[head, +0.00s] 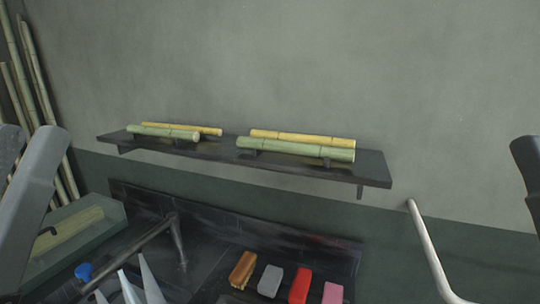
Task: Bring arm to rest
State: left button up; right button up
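My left gripper (33,143) shows at the left edge. Two grey fingers point up and away, with a gap between them and nothing seen held. The rest of that arm is out of frame. At the right edge only one dark piece of my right gripper (526,165) shows, so its opening is hidden. Neither gripper touches anything that I can see.
A dark wall shelf (374,170) holds yellow and green cane pieces (300,148). Tall canes (35,75) lean at left.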

notch_tip(320, 180, up, 38)
jog(key=p, duration=3.8)
